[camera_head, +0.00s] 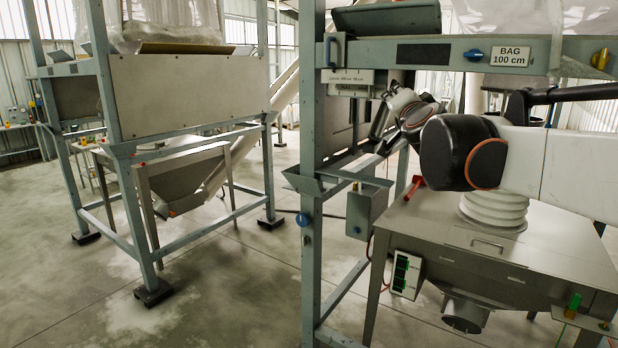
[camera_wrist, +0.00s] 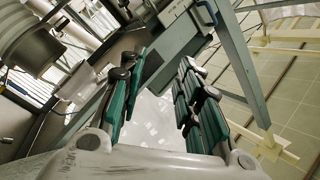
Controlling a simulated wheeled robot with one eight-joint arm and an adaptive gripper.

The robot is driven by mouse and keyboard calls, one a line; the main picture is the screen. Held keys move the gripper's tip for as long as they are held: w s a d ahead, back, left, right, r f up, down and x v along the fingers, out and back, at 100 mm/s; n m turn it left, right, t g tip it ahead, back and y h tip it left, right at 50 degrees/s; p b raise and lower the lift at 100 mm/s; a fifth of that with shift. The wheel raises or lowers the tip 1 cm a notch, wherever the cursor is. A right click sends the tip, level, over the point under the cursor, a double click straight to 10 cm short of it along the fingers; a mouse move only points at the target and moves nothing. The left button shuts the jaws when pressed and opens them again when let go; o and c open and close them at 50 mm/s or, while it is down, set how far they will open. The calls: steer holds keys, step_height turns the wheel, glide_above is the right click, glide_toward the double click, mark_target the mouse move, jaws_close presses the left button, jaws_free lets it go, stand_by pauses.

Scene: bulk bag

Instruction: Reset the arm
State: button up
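My arm reaches in from the right in the head view, with a white link and a black joint in front of the frame on the right. Its far end, near the frame's post, is small and partly hidden. In the wrist view my gripper (camera_wrist: 162,65) has two fingers with green pads standing well apart. Nothing is held between them. A pale, blurry surface shows beyond the gap, and I cannot tell what it is.
The blue-grey frame (camera_head: 310,245) with the "BAG 100 cm" sign (camera_head: 510,55) stands close to my arm. Below is a grey metal table-like hopper cover (camera_head: 440,225) with a white bellows (camera_head: 493,212). A second bag station (camera_head: 190,95) stands left. Concrete floor (camera_head: 225,290) between them is open.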

steer(key=s+a+f+n+g+y+b, duration=0.1)
steer(key=s+f+n+g+b, duration=0.2)
steer(key=s+f+b, duration=0.7)
steer(key=s+a+f+n+g+y+p, duration=0.1)
steer(key=s+a+f+n+g, duration=0.15)
steer(key=s+f, duration=0.95)
steer(key=s+a+f+n+g+y+b, duration=0.1)
steer(key=s+f+n+g+b, duration=0.3)
steer(key=f, duration=1.4)
steer(key=s+d+f+g+b, duration=0.1)
steer(key=s+d+f+b, duration=0.1)
steer(key=s+f, duration=0.3)
steer(key=s+d+f+n+g+h+b, duration=0.1)
steer(key=s+d+f+b, duration=0.1)
steer(key=s+f, duration=0.4)
step_height(320, 180, down, 5)
steer(key=shift+s+f+h+b, duration=0.2)
steer(key=shift+h+b, duration=0.1)
steer(key=shift+b, duration=0.35)
